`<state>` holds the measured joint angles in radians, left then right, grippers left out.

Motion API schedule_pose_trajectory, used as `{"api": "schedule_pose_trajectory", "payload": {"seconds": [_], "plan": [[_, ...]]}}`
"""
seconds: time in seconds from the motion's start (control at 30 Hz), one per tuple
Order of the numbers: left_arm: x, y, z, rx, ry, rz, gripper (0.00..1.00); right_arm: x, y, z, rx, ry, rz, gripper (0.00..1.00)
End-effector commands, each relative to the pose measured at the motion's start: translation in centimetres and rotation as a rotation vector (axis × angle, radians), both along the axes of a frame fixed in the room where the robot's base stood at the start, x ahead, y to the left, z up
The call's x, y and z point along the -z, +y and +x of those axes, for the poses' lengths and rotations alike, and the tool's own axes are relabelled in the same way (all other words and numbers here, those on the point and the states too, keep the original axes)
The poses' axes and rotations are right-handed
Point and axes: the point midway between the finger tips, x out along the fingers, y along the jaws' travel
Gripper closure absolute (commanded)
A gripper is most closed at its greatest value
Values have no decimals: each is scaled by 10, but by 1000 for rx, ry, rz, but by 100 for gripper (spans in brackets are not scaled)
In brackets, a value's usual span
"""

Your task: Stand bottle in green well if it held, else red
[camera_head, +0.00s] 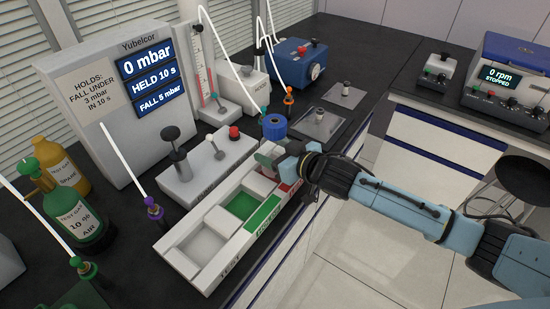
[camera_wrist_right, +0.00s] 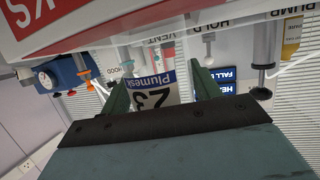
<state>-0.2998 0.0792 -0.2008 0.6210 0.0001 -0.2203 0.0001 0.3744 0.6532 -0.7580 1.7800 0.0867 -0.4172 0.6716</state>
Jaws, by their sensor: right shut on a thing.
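The bottle, with a blue cap (camera_head: 274,125), is at the red end of the white tray; a white label reading "Plumesk" (camera_wrist_right: 155,93) shows in the wrist view. My right gripper (camera_head: 272,157) is shut on it, and it also shows in the right wrist view (camera_wrist_right: 160,85). The red well (camera_head: 288,187) is mostly hidden by gripper and arm, so I cannot tell whether the bottle's base touches its floor. The green well (camera_head: 241,204) is empty. The display (camera_head: 150,75) reads 0 mbar, held 10 s, fall 5 mbar. My left gripper is not in view.
A sign (camera_head: 95,92) says holds means fall under 3 mbar in 10 s. The tray's pale well (camera_head: 203,247) is empty. A lever block (camera_head: 205,165) stands behind the tray. Green (camera_head: 75,210) and yellow (camera_head: 58,165) containers stand left; a blue device (camera_head: 300,65) stands behind.

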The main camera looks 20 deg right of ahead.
Motion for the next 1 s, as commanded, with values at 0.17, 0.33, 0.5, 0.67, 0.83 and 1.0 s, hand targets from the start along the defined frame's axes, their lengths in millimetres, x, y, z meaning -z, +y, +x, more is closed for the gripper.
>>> {"api": "schedule_pose_trajectory", "payload": {"seconds": [0.17,0.33,0.5,0.67,0.83,1.0], "plan": [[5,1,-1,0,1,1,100,18,1,0,-1,-1,1,66],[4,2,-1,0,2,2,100,17,1,0,-1,-2,1,66],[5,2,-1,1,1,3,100,21,0,0,0,1,0,35],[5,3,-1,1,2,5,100,21,0,0,0,1,0,16],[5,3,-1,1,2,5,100,21,0,0,-1,1,0,16],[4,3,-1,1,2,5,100,16,0,0,-1,0,-1,16]]}}
